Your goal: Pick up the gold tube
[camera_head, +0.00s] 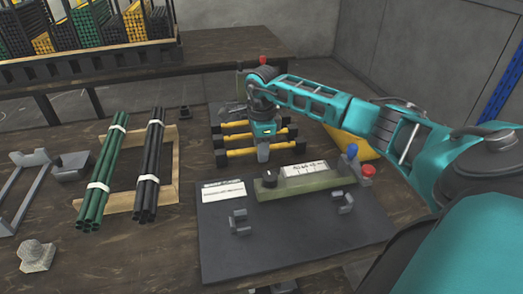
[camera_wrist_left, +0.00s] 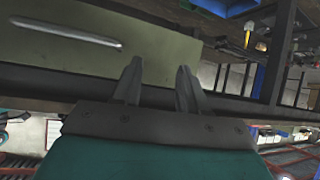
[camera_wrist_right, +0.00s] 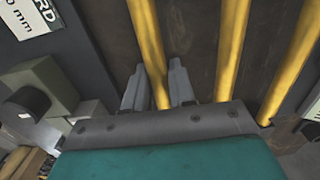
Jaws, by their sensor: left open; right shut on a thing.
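Several gold tubes lie side by side on a rack with black end holders in the head view, with the nearest gold tube (camera_head: 242,152) at the front. My right gripper (camera_head: 263,152) points down over this front tube. In the right wrist view the gripper (camera_wrist_right: 158,85) is shut on the gold tube (camera_wrist_right: 148,38), which runs between its two fingers. Two other gold tubes (camera_wrist_right: 230,45) lie to the right there. My left gripper (camera_wrist_left: 158,82) is open and empty in the left wrist view, and is outside the head view.
A dark press plate (camera_head: 300,235) with a green block (camera_head: 308,183), a red knob and a blue knob stands in front of the rack. Green tubes (camera_head: 103,172) and black tubes (camera_head: 150,165) lie bundled at left. A bin rack (camera_head: 95,60) stands behind.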

